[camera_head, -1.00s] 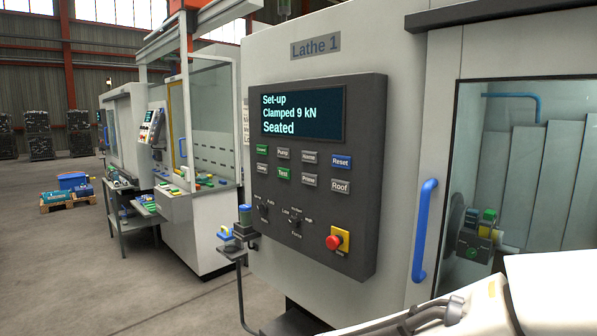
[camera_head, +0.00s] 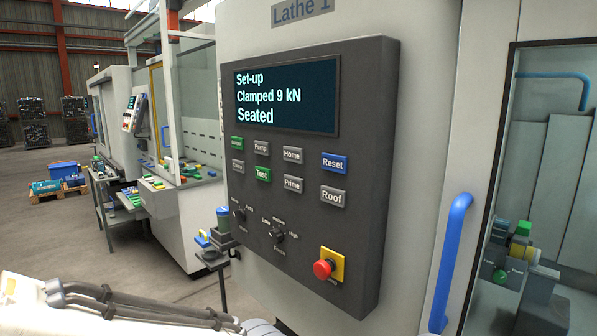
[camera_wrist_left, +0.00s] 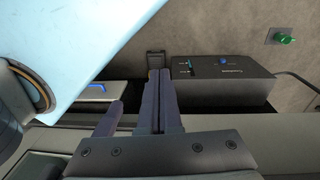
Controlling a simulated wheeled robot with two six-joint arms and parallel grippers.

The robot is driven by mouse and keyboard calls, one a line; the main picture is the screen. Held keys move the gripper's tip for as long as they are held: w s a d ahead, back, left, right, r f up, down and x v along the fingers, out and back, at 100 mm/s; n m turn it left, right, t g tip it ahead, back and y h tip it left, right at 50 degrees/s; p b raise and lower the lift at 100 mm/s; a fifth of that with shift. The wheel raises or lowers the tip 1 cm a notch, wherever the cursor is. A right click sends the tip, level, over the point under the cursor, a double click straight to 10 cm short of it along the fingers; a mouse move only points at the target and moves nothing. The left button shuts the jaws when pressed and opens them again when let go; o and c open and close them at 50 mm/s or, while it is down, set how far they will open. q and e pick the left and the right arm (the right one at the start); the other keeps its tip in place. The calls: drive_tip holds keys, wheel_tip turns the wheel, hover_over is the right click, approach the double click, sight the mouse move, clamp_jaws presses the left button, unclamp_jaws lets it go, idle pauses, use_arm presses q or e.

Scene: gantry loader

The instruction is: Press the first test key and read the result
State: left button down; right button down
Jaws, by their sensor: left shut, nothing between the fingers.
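The control panel (camera_head: 310,215) of Lathe 1 faces me in the head view. Its green Test key (camera_head: 263,174) is in the lower key row, between two grey keys. The display (camera_head: 287,96) reads "Set-up", "Clamped 9 kN", "Seated". My left arm crosses the bottom left of the head view, but its gripper is outside that picture. In the left wrist view my left gripper (camera_wrist_left: 160,78) is shut and empty, with dark fingers pointing up the picture. The Test key cannot be made out there. My right gripper is in neither view.
A red emergency stop (camera_head: 325,268) sits low on the panel. A blue door handle (camera_head: 451,262) stands right of it. A small side stand (camera_head: 212,258) is left of the panel. The left wrist view shows a dark box (camera_wrist_left: 222,82) and a green knob (camera_wrist_left: 287,39).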

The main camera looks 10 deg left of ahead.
use_arm(q)
drive_tip(key=w+a+r+n+t+p, duration=0.1)
drive_tip(key=w+r+n+t+p, duration=0.25)
drive_tip(key=w, duration=0.65)
drive_tip(key=w+a+r+n+t+h+p, duration=0.1)
drive_tip(key=w+a+r+n+t+p, duration=0.15)
drive_tip(key=w+r+p, duration=0.45)
drive_tip(key=w+r+n+t+p, duration=0.2)
drive_tip(key=w+n+t, duration=0.15)
drive_tip(key=w, duration=0.85)
drive_tip(key=w+a+r+n+t+y+p, duration=0.2)
drive_tip(key=w+a+r, duration=0.4)
drive_tip(key=a, duration=0.3)
drive_tip(key=w+a+r+n+t+y+p, duration=0.2)
drive_tip(key=w+a+r+n+t+p, duration=0.3)
drive_tip(key=a, duration=0.5)
drive_tip(key=shift+w+a+r+n+p, duration=0.3)
drive_tip(key=shift+r+n+p, duration=0.4)
drive_tip(key=shift+n+p, duration=0.3)
drive_tip(key=shift+w+d+t, duration=0.1)
drive_tip(key=shift+t, duration=0.15)
